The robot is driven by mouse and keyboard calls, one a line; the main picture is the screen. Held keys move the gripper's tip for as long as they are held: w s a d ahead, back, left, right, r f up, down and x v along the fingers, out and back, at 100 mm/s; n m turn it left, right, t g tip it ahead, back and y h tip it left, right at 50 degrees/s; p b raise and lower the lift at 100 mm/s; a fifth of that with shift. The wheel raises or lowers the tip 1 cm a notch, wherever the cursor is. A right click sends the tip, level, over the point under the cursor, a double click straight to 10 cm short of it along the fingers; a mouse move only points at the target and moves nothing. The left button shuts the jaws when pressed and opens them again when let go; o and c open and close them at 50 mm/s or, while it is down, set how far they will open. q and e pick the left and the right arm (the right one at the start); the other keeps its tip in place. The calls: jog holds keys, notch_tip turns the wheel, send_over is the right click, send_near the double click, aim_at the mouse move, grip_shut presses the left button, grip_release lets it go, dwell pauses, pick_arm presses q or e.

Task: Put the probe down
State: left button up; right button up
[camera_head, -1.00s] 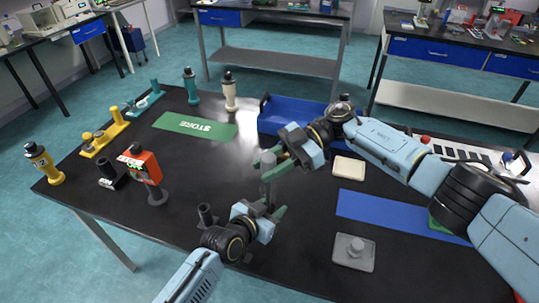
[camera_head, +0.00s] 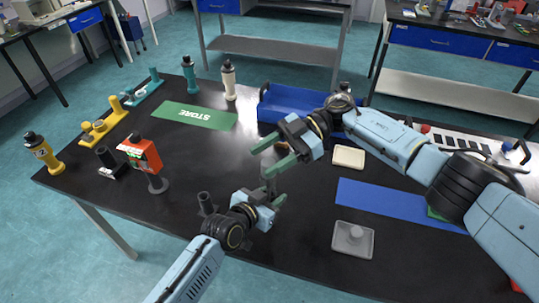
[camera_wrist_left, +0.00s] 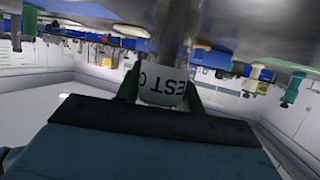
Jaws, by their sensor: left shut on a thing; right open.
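My left gripper (camera_head: 276,200) is low over the front middle of the black table. It is shut on the probe (camera_head: 268,184), a grey shaft that shows only partly in the head view. In the left wrist view the probe (camera_wrist_left: 163,92) has a white collar with dark lettering between the fingers and a metal shaft. My right gripper (camera_head: 264,160) is open and empty, just behind and above the left one. Whether the probe's end touches the table cannot be told.
A dark upright cylinder (camera_head: 206,203) stands close left of my left gripper. A red device (camera_head: 143,154) on a stand is farther left. A grey plate with a knob (camera_head: 353,239), a blue mat (camera_head: 385,203), a blue tray (camera_head: 285,108) and a green STORE mat (camera_head: 194,115) surround the middle.

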dwell(0.5)
pick_arm(q)
jog(key=o, duration=1.1)
